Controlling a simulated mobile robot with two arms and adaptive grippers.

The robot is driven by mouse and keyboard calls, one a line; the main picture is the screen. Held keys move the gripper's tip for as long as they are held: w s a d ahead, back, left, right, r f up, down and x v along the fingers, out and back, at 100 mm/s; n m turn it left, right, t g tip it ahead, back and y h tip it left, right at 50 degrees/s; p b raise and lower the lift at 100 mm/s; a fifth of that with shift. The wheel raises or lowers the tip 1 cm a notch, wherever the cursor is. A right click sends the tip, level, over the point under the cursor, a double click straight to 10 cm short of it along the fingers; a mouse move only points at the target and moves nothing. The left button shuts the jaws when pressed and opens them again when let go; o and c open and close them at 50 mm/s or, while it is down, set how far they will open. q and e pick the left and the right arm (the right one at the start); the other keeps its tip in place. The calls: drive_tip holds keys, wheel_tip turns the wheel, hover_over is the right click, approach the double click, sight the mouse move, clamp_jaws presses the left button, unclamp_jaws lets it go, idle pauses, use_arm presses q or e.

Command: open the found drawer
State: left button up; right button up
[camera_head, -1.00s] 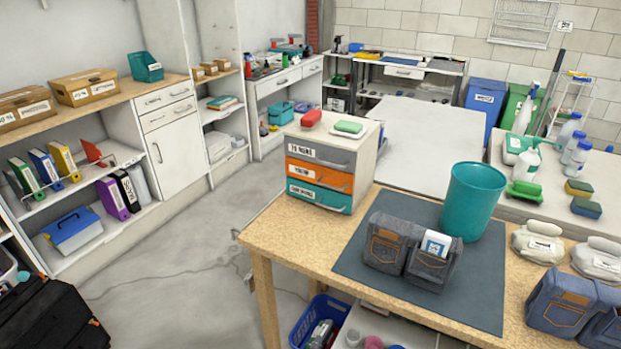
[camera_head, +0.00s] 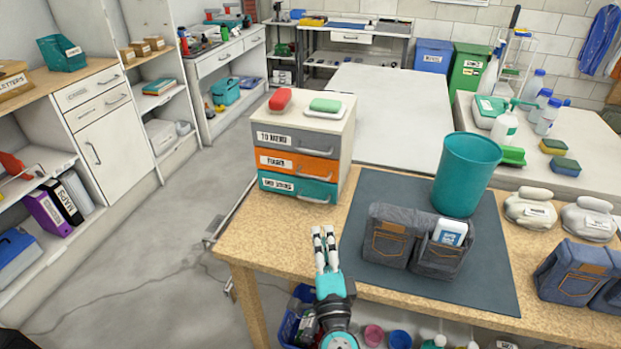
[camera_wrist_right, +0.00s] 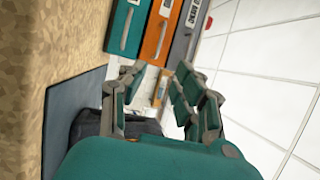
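A small drawer unit (camera_head: 303,150) stands on the wooden table, with three labelled drawers stacked in it. The middle orange drawer (camera_head: 280,164) has a label that seems to read "FOUND" and a metal handle; it looks closed. The grey drawer above and the teal drawer below also look closed. My right gripper (camera_head: 324,232) is in front of and below the unit, near the table's front edge, apart from the handles. In the right wrist view its fingers (camera_wrist_right: 158,78) are spread with nothing between them, and the orange front (camera_wrist_right: 160,30) lies beyond. My left gripper is not visible.
A red and a green item (camera_head: 325,105) lie on top of the unit. Right of the gripper are a dark mat (camera_head: 486,270), denim pouches (camera_head: 388,238) and a teal bin (camera_head: 466,172).

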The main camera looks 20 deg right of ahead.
drive_tip(key=x, duration=1.7)
drive_tip(key=shift+w+p, duration=0.2)
drive_tip(key=shift+p, duration=0.25)
clamp_jaws()
drive_tip(key=shift+f, duration=0.1)
